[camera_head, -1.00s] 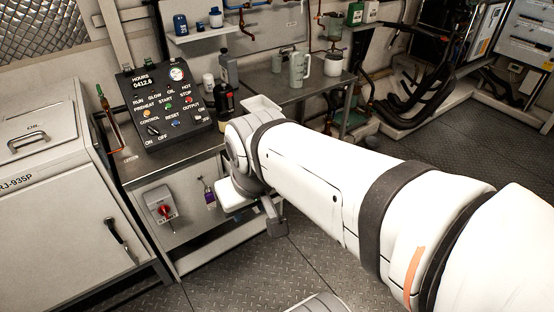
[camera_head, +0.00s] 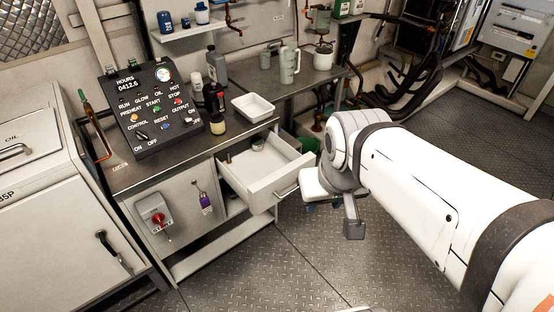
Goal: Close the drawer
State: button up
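The drawer (camera_head: 262,197) is a light grey box pulled out from under the metal bench (camera_head: 160,168). It stands open, with a bar handle (camera_head: 287,190) on its front panel. A small green-grey round item and a small dark upright item lie inside it. My gripper (camera_head: 354,230) hangs at the end of my white arm, right of the drawer front and apart from the handle. Its dark end points down over the floor. The wrist hides part of the gripper, and its fingers cannot be made out.
A black control box (camera_head: 160,115), dark bottles (camera_head: 214,105) and a white tray (camera_head: 254,107) stand on the bench top. A red switch (camera_head: 157,217) and a purple tag hang on the bench front. The patterned floor (camera_head: 300,250) before the drawer is clear.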

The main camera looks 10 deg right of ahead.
aim_at(257, 159)
jog(key=u, duration=0.05)
jog(key=i, duration=1)
jog(key=z, duration=0.1)
jog(key=k, duration=0.85)
jog(key=z, duration=0.1)
jog(key=i, duration=0.45)
jog(key=z, duration=0.1)
